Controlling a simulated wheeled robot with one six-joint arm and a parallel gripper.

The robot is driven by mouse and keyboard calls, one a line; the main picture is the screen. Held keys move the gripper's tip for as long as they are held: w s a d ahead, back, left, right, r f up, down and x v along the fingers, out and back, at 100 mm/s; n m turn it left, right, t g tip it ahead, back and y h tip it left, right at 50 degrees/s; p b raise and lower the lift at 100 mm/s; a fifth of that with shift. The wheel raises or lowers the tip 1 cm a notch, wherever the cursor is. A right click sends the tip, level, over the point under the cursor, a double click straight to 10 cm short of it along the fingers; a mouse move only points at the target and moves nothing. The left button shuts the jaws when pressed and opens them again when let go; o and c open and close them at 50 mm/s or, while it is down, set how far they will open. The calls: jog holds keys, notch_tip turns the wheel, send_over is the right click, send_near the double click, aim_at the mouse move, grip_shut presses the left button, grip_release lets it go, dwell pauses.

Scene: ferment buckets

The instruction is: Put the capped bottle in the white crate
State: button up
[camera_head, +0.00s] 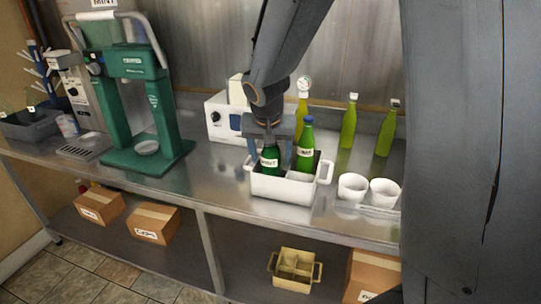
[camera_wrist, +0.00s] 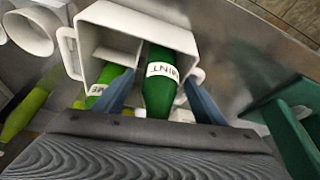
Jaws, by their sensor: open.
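The white crate (camera_head: 284,188) stands on the steel counter, divided into compartments; it also shows in the wrist view (camera_wrist: 83,42). A green bottle labelled MINT (camera_head: 269,160) stands in its left part; its top is hidden by my gripper. In the wrist view this bottle (camera_wrist: 160,92) lies between my gripper's fingers. My gripper (camera_head: 268,143) is open around its upper part, with space visible beside the fingers. A green bottle with a blue cap (camera_head: 305,146) stands in the back right of the crate; its label (camera_wrist: 97,90) partly shows in the wrist view.
Yellow-green bottles (camera_head: 349,122) stand behind at the right, and a yellow one (camera_head: 302,105) behind the crate. Two white cups (camera_head: 352,187) are right of the crate. A green press (camera_head: 150,110) and a white device (camera_head: 222,118) stand left. Counter left of the crate is clear.

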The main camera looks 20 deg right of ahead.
jog(key=shift+r+p, duration=0.5)
jog(key=shift+r, duration=0.05)
jog(key=b+v, duration=0.2)
jog(key=v, duration=1)
jog(key=s+d+f+n+g+y, duration=0.1)
jog(key=s+d+f+n+g, duration=0.1)
jog(key=s+f, duration=1.4)
jog(key=f+n+g, duration=0.1)
jog(key=f+n, duration=0.1)
jog(key=shift+n+y, duration=0.3)
jog(key=shift+y, duration=0.1)
